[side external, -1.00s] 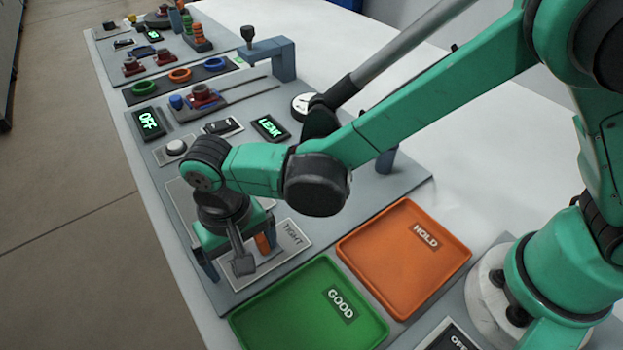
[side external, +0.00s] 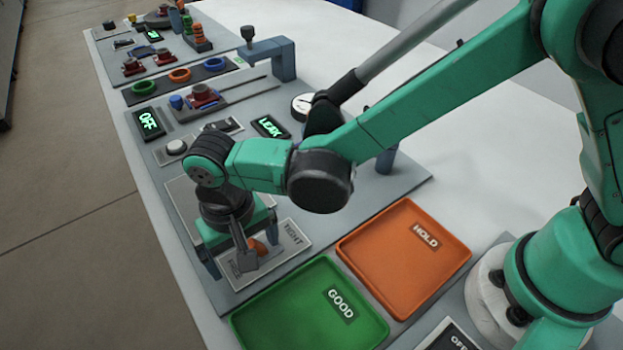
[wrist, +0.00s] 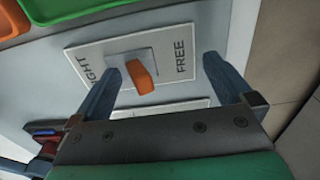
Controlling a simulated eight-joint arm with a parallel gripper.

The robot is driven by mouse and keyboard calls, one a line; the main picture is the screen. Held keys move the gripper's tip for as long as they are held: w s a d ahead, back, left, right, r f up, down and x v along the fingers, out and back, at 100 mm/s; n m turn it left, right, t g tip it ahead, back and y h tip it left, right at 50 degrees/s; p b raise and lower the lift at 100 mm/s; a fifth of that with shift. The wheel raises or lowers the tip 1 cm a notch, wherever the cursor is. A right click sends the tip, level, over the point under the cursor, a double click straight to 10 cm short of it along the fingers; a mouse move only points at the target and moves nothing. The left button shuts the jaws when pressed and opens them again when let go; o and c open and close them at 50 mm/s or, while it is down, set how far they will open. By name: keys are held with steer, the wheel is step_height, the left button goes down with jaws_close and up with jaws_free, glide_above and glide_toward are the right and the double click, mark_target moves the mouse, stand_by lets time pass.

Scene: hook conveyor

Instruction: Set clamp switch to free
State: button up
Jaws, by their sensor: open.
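The clamp switch is an orange lever (wrist: 140,77) on a grey base in a pale plate (wrist: 160,40). In the wrist view, TIGHT is at the plate's left and FREE at its right. The lever stands between the two labels; I cannot tell which way it is set. My gripper (wrist: 161,67) is open, with one blue finger on each side of the lever, the left one closer. Neither finger clearly touches it.
A green GOOD tray (side external: 300,338) and an orange HOLD tray (side external: 345,246) lie beside the switch panel. A gauge (side external: 301,106) stands behind my arm.

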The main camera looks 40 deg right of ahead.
step_height(320, 180, up, 7)
steer(key=shift+f, duration=0.15)
stand_by(0.4)
steer(key=shift+d, duration=0.1)
steer(key=d+r+t, duration=0.3)
steer(key=d, duration=0.9)
steer(key=s+d+r+t, duration=0.1)
steer(key=d+r+t, duration=0.2)
steer(key=d, duration=1)
steer(key=shift+s+t, duration=0.15)
steer(key=shift+t, duration=0.45)
